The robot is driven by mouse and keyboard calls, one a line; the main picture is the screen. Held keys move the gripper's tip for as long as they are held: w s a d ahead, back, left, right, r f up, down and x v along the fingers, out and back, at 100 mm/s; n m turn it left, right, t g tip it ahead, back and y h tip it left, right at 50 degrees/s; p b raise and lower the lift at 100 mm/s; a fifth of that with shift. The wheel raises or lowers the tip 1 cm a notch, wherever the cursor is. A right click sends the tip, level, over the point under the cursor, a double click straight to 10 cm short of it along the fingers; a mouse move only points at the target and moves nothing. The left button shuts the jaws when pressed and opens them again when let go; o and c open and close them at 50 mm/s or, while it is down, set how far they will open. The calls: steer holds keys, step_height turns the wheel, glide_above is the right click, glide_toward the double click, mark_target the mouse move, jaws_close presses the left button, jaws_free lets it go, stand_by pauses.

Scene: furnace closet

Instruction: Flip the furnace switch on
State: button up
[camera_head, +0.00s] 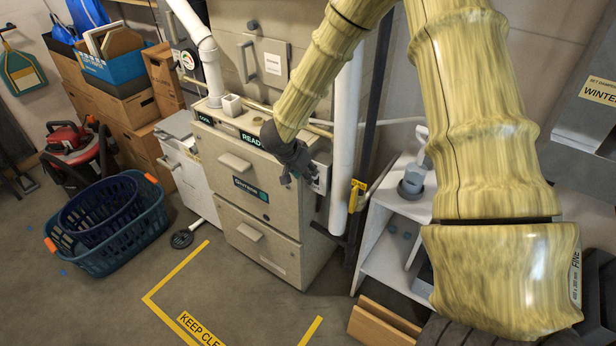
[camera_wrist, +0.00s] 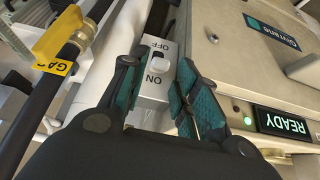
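The furnace (camera_head: 262,215) is a beige cabinet with a lit READY sign. The furnace switch (camera_wrist: 153,60) is on a light grey box marked OFF and ON, upside down in the wrist view. The box (camera_head: 321,177) is on the furnace's right side in the head view. My gripper (camera_wrist: 158,66) is open, its two dark teal-padded fingers on either side of the switch box, with nothing seen held between them. In the head view my gripper (camera_head: 296,172) is close to the furnace's upper right corner. I cannot tell for sure whether the fingers touch the box or which way the lever tilts.
A dark gas pipe with a yellow tag (camera_wrist: 55,58) runs left of my gripper in the wrist view; the tag (camera_head: 357,196) also shows in the head view. A white shelf (camera_head: 390,245) stands to the right. The taped floor area (camera_head: 235,290) is clear.

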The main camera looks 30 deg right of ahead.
steer(key=v, duration=0.6)
steer(key=shift+r, duration=0.35)
steer(key=shift+s+a, duration=0.1)
steer(key=shift+a, duration=0.05)
steer(key=s+a+f+n+t+y, duration=0.1)
steer(key=s+a+f+n, duration=0.25)
steer(key=s+f, duration=0.45)
steer(key=s+a+f+n, duration=0.2)
steer(key=s+f+n, duration=0.25)
steer(key=f, duration=0.85)
steer(key=s+a+f+n+g+y, duration=0.1)
steer(key=s+a+f, duration=0.2)
steer(key=s, duration=0.5)
steer(key=s+a+f+n+g+y, duration=0.1)
steer(key=s+a+f+n+y, duration=0.1)
steer(key=s, duration=0.6)
steer(key=s+a+f+n+g+y, duration=0.1)
steer(key=s+a+f, duration=0.3)
steer(key=s, duration=0.4)
steer(key=shift+s+a+f+n+y, duration=0.3)
steer(key=shift+s+a+f+n, duration=0.1)
steer(key=shift+f+n, duration=0.2)
steer(key=shift+s+d, duration=0.1)
